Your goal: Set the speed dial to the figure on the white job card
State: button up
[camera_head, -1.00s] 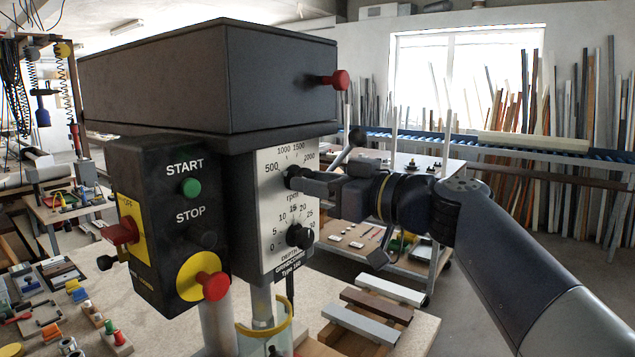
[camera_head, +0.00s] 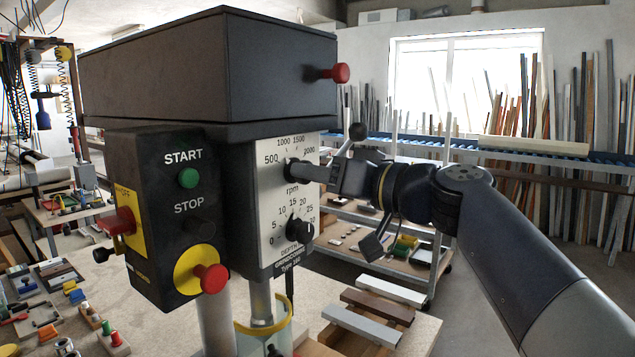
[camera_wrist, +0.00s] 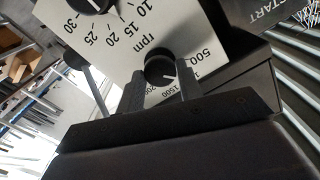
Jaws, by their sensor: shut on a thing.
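The speed dial is a black round knob (camera_wrist: 159,68) on a pale plate marked rpm, with figures from 500 to 2000 around it. In the wrist view the knob sits between the two fingers of my gripper (camera_wrist: 158,82), which is shut on it. A light pointer mark on the knob faces roughly the 1500 side; one finger hides part of the scale. I see no white job card in these views.
A second black knob (camera_head: 299,231), with a 0 to 30 scale, sits just below. The switch box (camera_head: 168,220) with START, STOP and a red mushroom button stands left. A red knob (camera_head: 340,73) juts from the machine's head above. Stacked bars (camera_head: 370,315) lie below right.

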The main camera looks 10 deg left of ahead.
jog(key=shift+m+b, duration=0.3)
jog(key=shift+m, duration=1.4)
jog(key=o, duration=0.9)
jog(key=shift+o, duration=0.2)
jog(key=b+v, duration=0.3)
jog(key=v, duration=0.7)
jog(key=shift+s+d, duration=0.15)
jog(key=shift+d, duration=0.25)
